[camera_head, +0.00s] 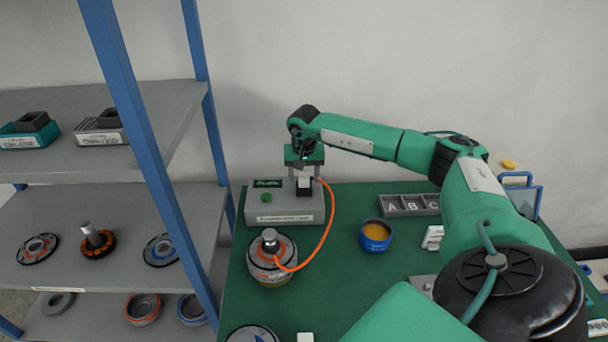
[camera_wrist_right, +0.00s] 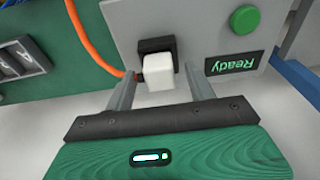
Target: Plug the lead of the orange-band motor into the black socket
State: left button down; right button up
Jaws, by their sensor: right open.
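The orange-band motor (camera_head: 270,262) stands on the green table, shaft up. Its orange lead (camera_head: 325,232) curves up to the grey test box and also shows in the right wrist view (camera_wrist_right: 84,38). The white plug (camera_wrist_right: 158,72) sits at the black socket (camera_wrist_right: 154,46) on the box and looks to be in it; how deep I cannot tell. In the head view the plug (camera_head: 304,183) is above the black socket (camera_head: 305,192). My right gripper (camera_wrist_right: 160,80) is open, its fingers apart on either side of the plug. My left gripper is not in view.
The grey test box (camera_head: 280,212) has a green button (camera_wrist_right: 245,20) and a display (camera_wrist_right: 233,59) reading "Ready". A blue bowl (camera_head: 375,236) and a tray marked A, B, C (camera_head: 410,206) stand to its right. Shelves with motor parts (camera_head: 95,240) are at the left.

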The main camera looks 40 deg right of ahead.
aim_at(304, 179)
jog(key=shift+r, duration=0.1)
jog(key=shift+r, duration=0.3)
pick_arm(q)
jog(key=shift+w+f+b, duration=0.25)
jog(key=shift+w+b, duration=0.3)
jog(key=shift+b, duration=0.05)
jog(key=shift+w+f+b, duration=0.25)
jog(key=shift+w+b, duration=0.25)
jog(key=shift+b, duration=0.05)
pick_arm(e)
notch_tip(304, 179, up, 13)
jog(key=s+a, duration=0.1)
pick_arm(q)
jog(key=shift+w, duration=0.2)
pick_arm(e)
jog(key=shift+s, duration=0.1)
